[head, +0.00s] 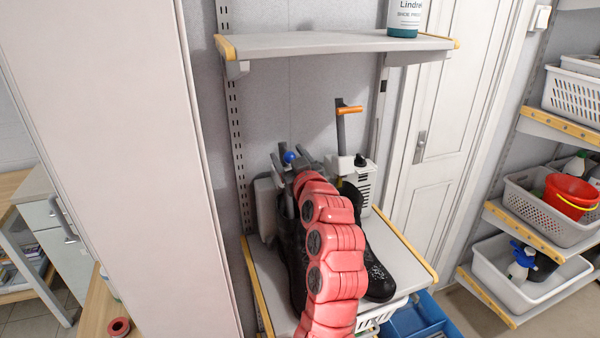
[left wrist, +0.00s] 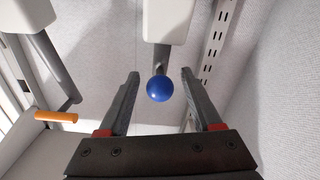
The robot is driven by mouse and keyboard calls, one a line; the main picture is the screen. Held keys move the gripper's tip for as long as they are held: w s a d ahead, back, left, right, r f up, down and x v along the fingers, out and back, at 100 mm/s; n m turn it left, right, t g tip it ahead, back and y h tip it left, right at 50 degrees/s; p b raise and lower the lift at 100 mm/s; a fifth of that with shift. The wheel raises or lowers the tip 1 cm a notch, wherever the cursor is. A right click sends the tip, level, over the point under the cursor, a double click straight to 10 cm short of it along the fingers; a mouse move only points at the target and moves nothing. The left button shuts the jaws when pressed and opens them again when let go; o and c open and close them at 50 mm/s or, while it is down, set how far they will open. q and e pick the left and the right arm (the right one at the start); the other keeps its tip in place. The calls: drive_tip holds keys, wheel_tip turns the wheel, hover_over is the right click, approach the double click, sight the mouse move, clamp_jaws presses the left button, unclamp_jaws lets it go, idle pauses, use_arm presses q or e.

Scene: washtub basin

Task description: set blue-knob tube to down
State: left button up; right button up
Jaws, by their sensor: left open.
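The blue knob (head: 290,157) shows just past my left gripper, lower in the picture than the orange knob (head: 349,110). In the left wrist view, the blue knob (left wrist: 159,88) sits between the two open fingers of my left gripper (left wrist: 160,74), with a visible gap on each side. Its grey tube (left wrist: 161,58) runs to a white housing. The orange knob also shows in the left wrist view (left wrist: 56,116), on another grey tube, which stands upright in the head view. My red left arm hides much of the blue-knob tube, so its tilt is unclear. My right gripper is out of view.
Black boots (head: 375,275) stand on the lower shelf (head: 405,250) around my arm. A white unit with a dark dial (head: 345,170) is behind them. An upper shelf (head: 330,43) holds a bottle (head: 404,18). A pale panel (head: 120,150) stands at left.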

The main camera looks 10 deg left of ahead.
use_arm(q)
drive_tip(key=b+v, duration=0.3)
drive_tip(key=v, duration=1.3)
drive_tip(key=shift+s+d+b, duration=0.2)
drive_tip(key=shift+s+b, duration=0.05)
drive_tip(key=shift+b, duration=0.05)
